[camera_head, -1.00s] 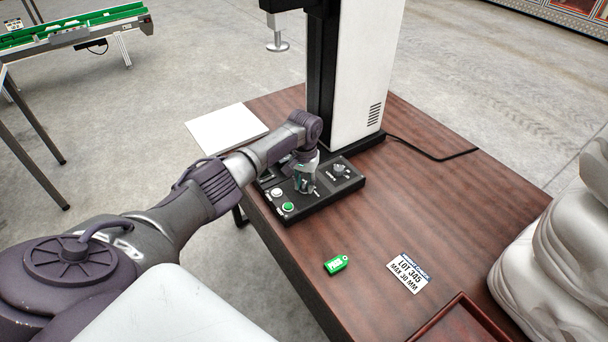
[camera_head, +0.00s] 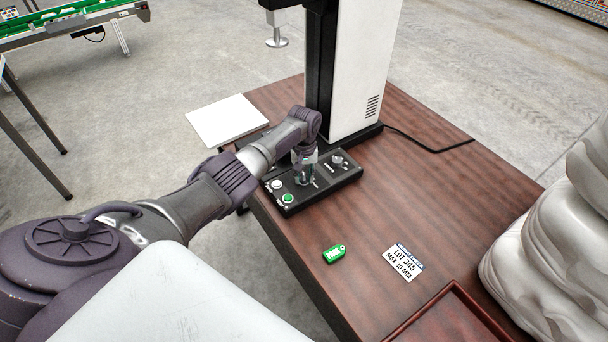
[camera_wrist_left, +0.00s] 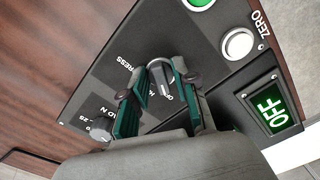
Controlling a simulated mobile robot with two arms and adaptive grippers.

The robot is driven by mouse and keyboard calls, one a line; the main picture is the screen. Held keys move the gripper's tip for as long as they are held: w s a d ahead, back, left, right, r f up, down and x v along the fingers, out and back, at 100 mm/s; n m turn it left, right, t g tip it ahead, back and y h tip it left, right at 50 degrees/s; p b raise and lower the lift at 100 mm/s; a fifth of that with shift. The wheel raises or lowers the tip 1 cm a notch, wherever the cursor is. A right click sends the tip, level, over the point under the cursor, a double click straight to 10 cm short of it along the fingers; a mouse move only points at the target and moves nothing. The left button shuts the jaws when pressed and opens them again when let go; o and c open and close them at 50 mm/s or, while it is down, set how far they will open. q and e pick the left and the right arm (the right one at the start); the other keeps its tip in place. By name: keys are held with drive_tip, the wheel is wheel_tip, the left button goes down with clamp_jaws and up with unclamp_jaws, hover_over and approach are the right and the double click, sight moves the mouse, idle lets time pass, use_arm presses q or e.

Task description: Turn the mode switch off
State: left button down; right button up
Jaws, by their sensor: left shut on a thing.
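The black control box (camera_head: 332,188) stands on the brown table in front of the press column. My left gripper (camera_head: 305,180) reaches down onto its middle and hides part of its face. In the left wrist view the mode switch (camera_wrist_left: 160,78) is a dark round knob with a light pointer mark, between my green-padded left fingertips (camera_wrist_left: 158,90). The fingers are shut on it from both sides. Printing beside the knob is partly covered. My right gripper is not in view.
A white button (camera_wrist_left: 238,43) marked ZERO and a green button (camera_head: 288,198) sit beside the switch. A second knob (camera_head: 337,161) is at the other end. A green tag (camera_head: 334,254), a LOT 345 card (camera_head: 404,262) and a reddish tray (camera_head: 455,315) lie nearer.

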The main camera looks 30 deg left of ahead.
sight(304, 177)
use_arm(q)
drive_tip(key=c, duration=0.9)
unclamp_jaws()
wheel_tip(304, 177, up, 12)
drive_tip(key=shift+r, duration=0.1)
